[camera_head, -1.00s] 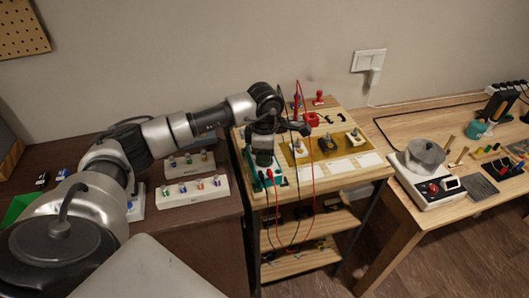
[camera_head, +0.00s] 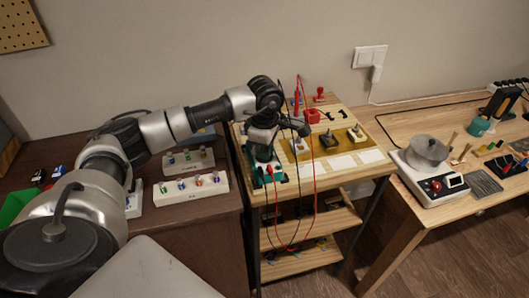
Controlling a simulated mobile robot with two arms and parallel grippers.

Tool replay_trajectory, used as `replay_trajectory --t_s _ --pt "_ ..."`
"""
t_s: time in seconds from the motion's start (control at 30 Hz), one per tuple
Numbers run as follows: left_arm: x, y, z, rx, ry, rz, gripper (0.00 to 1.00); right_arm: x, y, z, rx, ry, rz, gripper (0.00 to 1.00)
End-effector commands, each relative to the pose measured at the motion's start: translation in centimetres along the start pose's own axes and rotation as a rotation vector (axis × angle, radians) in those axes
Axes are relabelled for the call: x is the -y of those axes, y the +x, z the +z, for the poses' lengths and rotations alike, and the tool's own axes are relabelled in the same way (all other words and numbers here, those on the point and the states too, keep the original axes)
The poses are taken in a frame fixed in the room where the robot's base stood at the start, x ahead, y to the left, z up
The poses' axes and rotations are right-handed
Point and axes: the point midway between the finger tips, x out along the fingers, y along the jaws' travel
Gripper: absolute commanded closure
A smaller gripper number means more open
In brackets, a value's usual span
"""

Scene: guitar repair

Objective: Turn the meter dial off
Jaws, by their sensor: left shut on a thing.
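The meter (camera_head: 277,177) is a green-cased device lying at the front left of the small wooden stand. Red and black leads run from its front end, up in loops and down past the stand's edge. My left gripper (camera_head: 263,154) points down over the meter and is shut on its dial. The dial and the fingertips are hidden behind the gripper body, so the dial's setting cannot be read. My right gripper is not in view.
The stand (camera_head: 368,172) also carries a brass-coloured board with several small parts, a red block and red-handled tools. White racks (camera_head: 190,188) of small parts stand on the dark cabinet at left. A table at right holds a scale-like device with a grey bowl (camera_head: 428,150).

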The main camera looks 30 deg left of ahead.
Motion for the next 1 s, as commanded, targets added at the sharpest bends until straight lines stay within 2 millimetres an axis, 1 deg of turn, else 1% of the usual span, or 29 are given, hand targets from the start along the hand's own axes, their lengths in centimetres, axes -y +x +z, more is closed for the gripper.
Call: replay_trajectory --t_s 0.03,0.1,0.5,0.8,1.0 --pt "-0.1 0.3 0.0 0.000 0.042 0.004 1.00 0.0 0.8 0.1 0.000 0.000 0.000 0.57" --pt "-0.1 0.2 0.0 0.000 0.108 0.004 1.00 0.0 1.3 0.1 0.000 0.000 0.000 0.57" --pt "0.0 0.2 0.0 0.000 0.488 0.003 1.00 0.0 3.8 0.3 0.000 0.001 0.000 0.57" --pt "0.0 0.1 0.0 0.000 0.742 0.002 1.00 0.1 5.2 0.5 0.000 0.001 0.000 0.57" --pt "0.0 0.0 0.0 0.000 0.864 0.002 1.00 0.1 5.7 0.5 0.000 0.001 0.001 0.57"
